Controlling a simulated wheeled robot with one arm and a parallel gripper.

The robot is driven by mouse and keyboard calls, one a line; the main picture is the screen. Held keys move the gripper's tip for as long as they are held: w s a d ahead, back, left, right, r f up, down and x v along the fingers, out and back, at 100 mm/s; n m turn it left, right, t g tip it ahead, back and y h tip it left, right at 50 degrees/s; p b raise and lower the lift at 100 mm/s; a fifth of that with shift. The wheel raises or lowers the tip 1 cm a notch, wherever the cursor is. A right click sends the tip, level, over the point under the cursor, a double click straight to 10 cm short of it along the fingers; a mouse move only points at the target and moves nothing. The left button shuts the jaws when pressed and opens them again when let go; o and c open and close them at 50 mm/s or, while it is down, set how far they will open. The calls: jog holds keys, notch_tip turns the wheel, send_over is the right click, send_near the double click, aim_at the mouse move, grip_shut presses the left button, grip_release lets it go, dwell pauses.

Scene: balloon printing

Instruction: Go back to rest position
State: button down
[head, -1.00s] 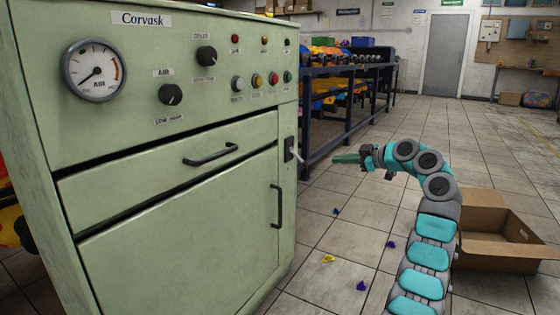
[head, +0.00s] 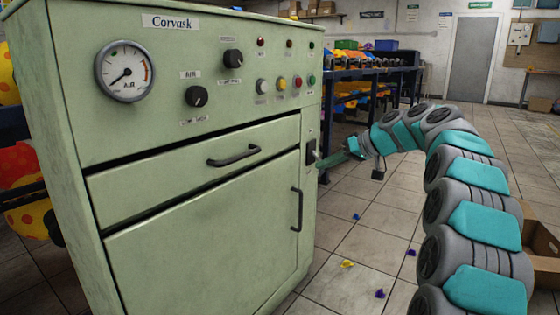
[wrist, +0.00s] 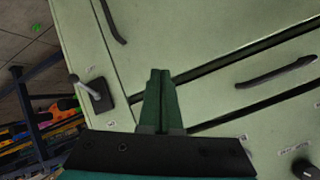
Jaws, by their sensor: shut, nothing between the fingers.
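My gripper (head: 334,160) is in the head view at the right side of the green Corvask cabinet (head: 215,190), close to the small lever switch (head: 311,152) on its side. In the wrist view its green fingers (wrist: 159,95) are together with nothing between them, pointing at the cabinet face. The lever (wrist: 88,87) shows left of the fingers in the wrist view, apart from them. Whether the fingertips touch the cabinet cannot be told. My arm reaches out from the lower right of the head view.
A dark shelf rack (head: 385,72) with colourful items stands behind the cabinet. A cardboard box (head: 541,250) lies on the floor at right, partly hidden by my arm. Small yellow (head: 346,264) and purple (head: 379,293) scraps lie on the open tiled floor.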

jog(key=s+a+f+m+g+h, duration=0.1)
jog(key=s+a+f+g, duration=0.15)
jog(key=s, duration=0.65)
jog(key=s+a+f+m+g+h, duration=0.15)
jog(key=s+f, duration=0.25)
jog(key=s, duration=0.5)
jog(key=s+a+f+g+h, duration=0.1)
jog(key=s+a+f+h, duration=0.15)
jog(key=s, duration=0.65)
jog(key=s+d+f+m+g+h, duration=0.1)
jog(key=s+d+f+h, duration=0.2)
jog(key=s, duration=0.6)
jog(key=s+d+f+m+g, duration=0.1)
jog(key=s+d+f, duration=0.2)
jog(key=s+f, duration=0.5)
jog(key=s+d+f+m+g+h, duration=0.1)
jog(key=s+d+f+h, duration=0.15)
jog(key=s, duration=0.85)
notch_tip(320, 180, up, 14)
jog(key=p, duration=1.4)
jog(key=shift+s+d+r+y, duration=0.15)
jog(key=shift+d+r+y, duration=0.1)
jog(key=shift+y, duration=0.2)
